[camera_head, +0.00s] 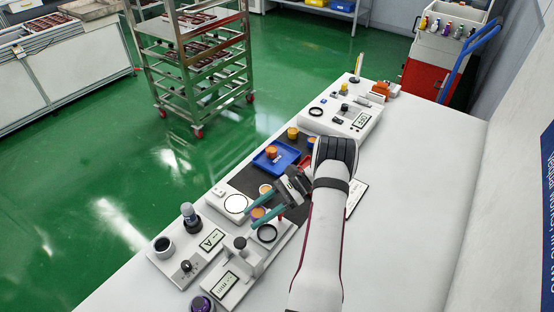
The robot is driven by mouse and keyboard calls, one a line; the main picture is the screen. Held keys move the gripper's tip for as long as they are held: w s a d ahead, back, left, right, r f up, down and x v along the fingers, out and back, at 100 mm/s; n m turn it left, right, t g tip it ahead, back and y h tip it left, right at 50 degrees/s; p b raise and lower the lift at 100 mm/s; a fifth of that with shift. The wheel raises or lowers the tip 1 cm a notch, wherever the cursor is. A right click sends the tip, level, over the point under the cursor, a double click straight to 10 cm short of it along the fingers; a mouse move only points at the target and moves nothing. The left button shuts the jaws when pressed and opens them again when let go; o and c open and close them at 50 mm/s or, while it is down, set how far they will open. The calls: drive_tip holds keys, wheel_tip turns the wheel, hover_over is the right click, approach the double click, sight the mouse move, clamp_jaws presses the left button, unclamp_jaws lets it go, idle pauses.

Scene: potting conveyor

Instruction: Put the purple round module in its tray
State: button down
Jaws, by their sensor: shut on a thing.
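My gripper (257,215) reaches left and down over the front instruments, with its two teal fingers shut on a small round module (259,212). This module shows an orange-tan top and a purplish side, and the fingers hide part of it. It appears to be the purple round module, though its colour is hard to tell at this size. A blue tray (267,165) lies behind the gripper on a dark mat, with an orange round module (271,152) in it. No clearly purple tray shows. Another purple round thing (201,306) is cut off at the bottom edge.
The white table (420,200) is bare on the right.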

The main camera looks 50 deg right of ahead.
drive_tip(key=s+d+r+m+t+h, duration=0.1)
drive_tip(key=d+r+m+t+h, duration=0.2)
drive_tip(key=d+m+h, duration=0.75)
drive_tip(key=d+r+m+t+h, duration=0.35)
drive_tip(key=d+m+h, duration=0.3)
drive_tip(key=d, duration=0.65)
hover_over(277, 167)
wheel_tip(277, 167, down, 7)
wheel_tip(277, 167, down, 3)
drive_tip(key=shift+w+f, duration=0.1)
drive_tip(key=shift+w, duration=0.05)
drive_tip(key=shift+f, duration=0.4)
